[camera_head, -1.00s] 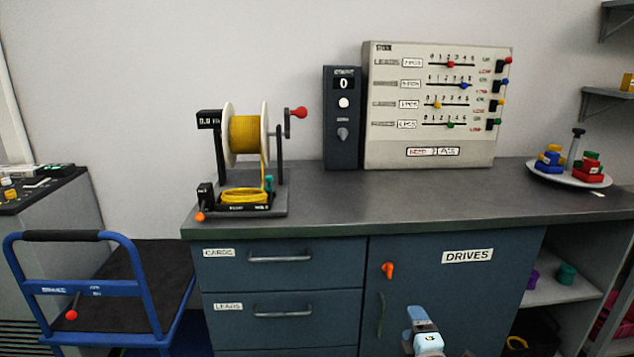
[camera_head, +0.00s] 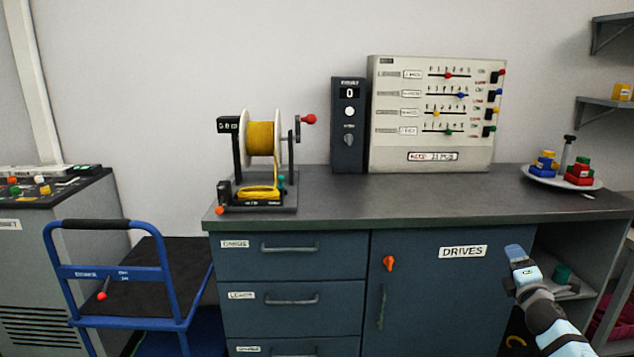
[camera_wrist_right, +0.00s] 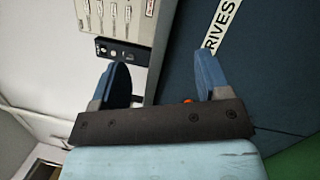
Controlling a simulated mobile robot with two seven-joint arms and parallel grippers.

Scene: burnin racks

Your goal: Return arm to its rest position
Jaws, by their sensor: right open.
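My right gripper (camera_head: 515,252) is in front of the right part of the cabinet in the head view, near the DRIVES label (camera_head: 463,251). It holds nothing. In the right wrist view my right gripper (camera_wrist_right: 165,85) shows its two blue fingers wide apart with nothing between them. The blue cabinet door (camera_wrist_right: 265,75) and its label lie beyond the fingers on the right. My left arm and gripper do not show in either view.
The grey worktop (camera_head: 420,206) carries a yellow wire spool (camera_head: 260,140), a dark counter box (camera_head: 348,125), a slider panel (camera_head: 430,115) and a plate (camera_head: 562,181) of coloured blocks. A blue trolley (camera_head: 115,290) stands left. Open shelves (camera_head: 575,290) are beside my right arm.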

